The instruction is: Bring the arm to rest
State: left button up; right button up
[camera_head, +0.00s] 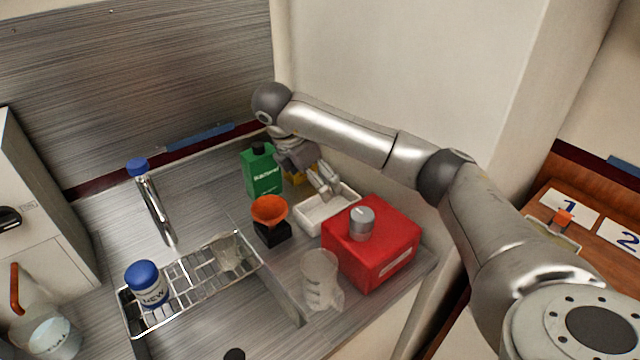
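My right arm comes in from the right and reaches over the back of the counter. Its gripper (329,190) points down and to the right above the white tray (342,212). Its two fingers show a small gap between them, and nothing is seen between them. The gripper is just right of the green bottle (262,172). A yellow thing (296,178) behind the gripper is mostly hidden. My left gripper is not in view.
A red box (372,262) with a grey knob (362,223) stands right of the tray. An orange funnel (269,208) on a black stand, a clear beaker (320,279), a wire rack (190,290) with a blue-capped jar (147,285), and a tap (152,200) crowd the counter.

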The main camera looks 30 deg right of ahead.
jog(key=shift+a+r, duration=0.25)
jog(key=shift+r, duration=0.3)
